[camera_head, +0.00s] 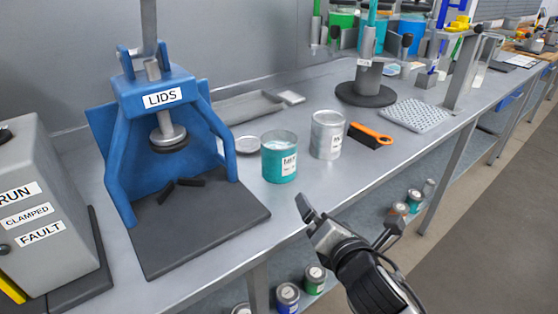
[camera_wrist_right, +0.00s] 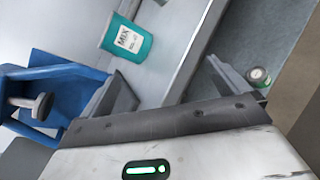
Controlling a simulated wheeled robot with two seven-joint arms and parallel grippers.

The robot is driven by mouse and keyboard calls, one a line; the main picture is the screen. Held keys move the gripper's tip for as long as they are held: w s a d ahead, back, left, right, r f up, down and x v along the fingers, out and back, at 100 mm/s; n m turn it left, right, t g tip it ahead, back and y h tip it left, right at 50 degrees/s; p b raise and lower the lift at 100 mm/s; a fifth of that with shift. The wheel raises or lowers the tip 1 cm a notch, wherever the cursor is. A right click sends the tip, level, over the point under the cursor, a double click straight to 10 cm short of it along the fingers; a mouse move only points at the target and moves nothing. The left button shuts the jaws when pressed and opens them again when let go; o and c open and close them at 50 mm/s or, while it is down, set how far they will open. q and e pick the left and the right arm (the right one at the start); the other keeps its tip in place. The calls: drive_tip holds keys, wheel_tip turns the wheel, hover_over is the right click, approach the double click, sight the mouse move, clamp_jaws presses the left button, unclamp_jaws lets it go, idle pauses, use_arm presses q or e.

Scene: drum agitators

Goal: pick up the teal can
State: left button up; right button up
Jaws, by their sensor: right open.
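The teal can (camera_head: 279,160) stands upright on the grey bench, right of the blue lid press, with a white label on its front. It also shows in the right wrist view (camera_wrist_right: 126,42), near the top, with a label that reads MIX. My right gripper (camera_head: 349,220) is in front of the bench edge, to the right of the can and nearer to me. Its fingers are spread wide with nothing between them, apart from the can. My left gripper does not show in either view.
A silver can (camera_head: 327,136) stands close to the right of the teal can, with an orange-handled brush (camera_head: 370,135) beyond it. The blue LIDS press (camera_head: 160,125) stands to the left. A round lid (camera_head: 247,145) lies behind the can. Paint cans (camera_head: 314,279) stand on the lower shelf.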

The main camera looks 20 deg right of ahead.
sight(286, 154)
drive_tip(key=w+r+n+t, duration=0.1)
drive_tip(key=n, duration=0.2)
drive_tip(key=w+a+r+n+t+y, duration=0.1)
drive_tip(key=r+n, duration=0.1)
drive_tip(key=n, duration=0.1)
drive_tip(key=w+a+r+n+y, duration=0.1)
drive_tip(key=n, duration=0.2)
drive_tip(key=shift+a+r+t, duration=0.15)
drive_tip(key=shift+r+t, duration=0.05)
drive_tip(key=shift+t, duration=0.2)
drive_tip(key=shift+w+a+r+n, duration=0.15)
drive_tip(key=shift+w+r+n, duration=0.1)
drive_tip(key=shift+n, duration=0.15)
drive_tip(key=w, duration=0.5)
drive_tip(key=w+p, duration=0.1)
drive_tip(key=w, duration=0.9)
drive_tip(key=shift+w+a+f, duration=0.15)
drive_tip(key=shift+w+a, duration=0.1)
drive_tip(key=shift+a, duration=0.05)
drive_tip(key=c, duration=1.3)
drive_tip(key=shift+c, duration=0.2)
